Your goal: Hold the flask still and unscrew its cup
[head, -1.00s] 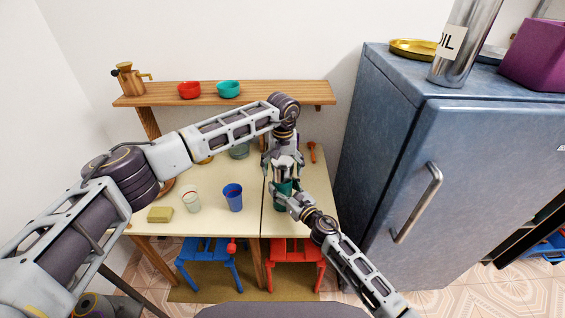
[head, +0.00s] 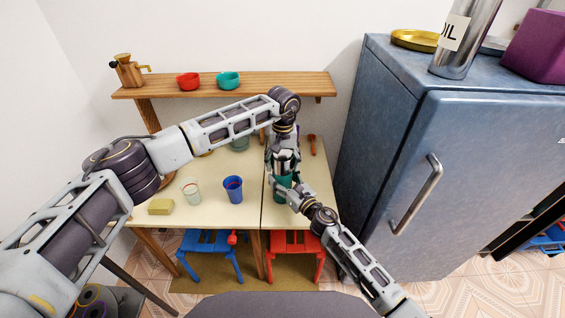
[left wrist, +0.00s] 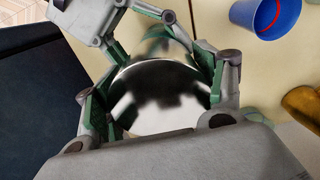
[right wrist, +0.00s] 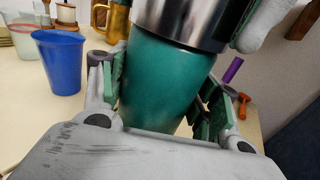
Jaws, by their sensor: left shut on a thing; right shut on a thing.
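The flask has a green body (right wrist: 165,75) and a shiny steel cup (right wrist: 180,20) on top; it stands upright on the table. In the head view the green body (head: 281,187) shows between my two grippers. My right gripper (right wrist: 158,100) is shut around the green body from the front right, below the cup. My left gripper (left wrist: 158,85) comes from above and is shut around the cup (left wrist: 160,100), whose round top fills the space between its fingers. In the head view the left gripper (head: 283,160) hides most of the cup.
A blue cup (head: 233,190), a clear glass (head: 191,190) and a yellow sponge (head: 160,207) are left of the flask. A wooden shelf (head: 260,88) is behind, with red (head: 188,81) and teal bowls (head: 228,80). The fridge (head: 440,150) stands close on the right.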

